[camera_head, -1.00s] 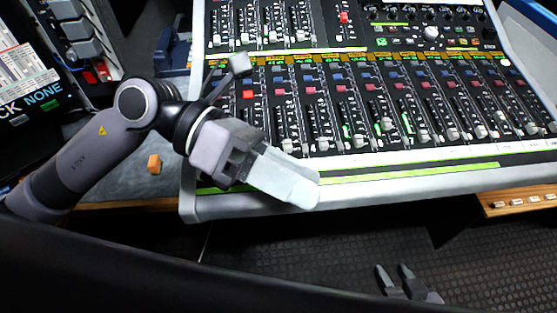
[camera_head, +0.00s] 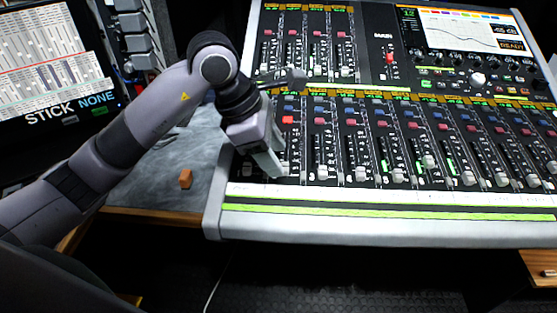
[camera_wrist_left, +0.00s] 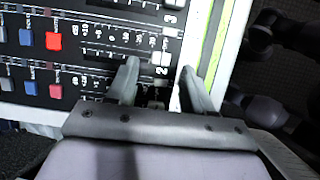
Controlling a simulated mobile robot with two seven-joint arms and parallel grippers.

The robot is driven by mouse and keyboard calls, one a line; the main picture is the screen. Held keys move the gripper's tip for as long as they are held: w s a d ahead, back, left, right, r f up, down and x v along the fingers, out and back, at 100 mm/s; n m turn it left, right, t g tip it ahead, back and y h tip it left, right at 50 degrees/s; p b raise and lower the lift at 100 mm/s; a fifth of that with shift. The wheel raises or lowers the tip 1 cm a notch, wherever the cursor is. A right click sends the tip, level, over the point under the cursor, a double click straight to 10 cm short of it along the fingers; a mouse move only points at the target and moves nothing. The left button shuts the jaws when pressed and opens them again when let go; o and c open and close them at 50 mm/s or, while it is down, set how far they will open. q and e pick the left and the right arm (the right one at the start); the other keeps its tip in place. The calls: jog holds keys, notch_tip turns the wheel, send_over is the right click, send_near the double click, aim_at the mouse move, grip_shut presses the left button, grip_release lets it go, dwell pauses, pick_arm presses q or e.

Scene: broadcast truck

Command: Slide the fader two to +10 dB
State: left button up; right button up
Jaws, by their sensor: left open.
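The mixing console carries a row of channel faders. Fader two has a pale cap (camera_wrist_left: 159,58) beside a printed "2" in the left wrist view, near the low end of its slot. In the head view that cap (camera_head: 284,170) is partly beside my fingers. My left gripper (camera_head: 272,172) points down over the lower end of the first faders. My right gripper is out of view.
Neighbouring fader caps, such as the first (camera_head: 247,170) and third (camera_head: 321,172), stand close by. The console's pale front edge (camera_head: 380,232) lies nearest me. An orange block (camera_head: 186,179) sits on the grey desk, with a monitor (camera_head: 55,60) at left.

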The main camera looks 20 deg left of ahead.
pick_arm(q)
jog(key=shift+x, duration=1.25)
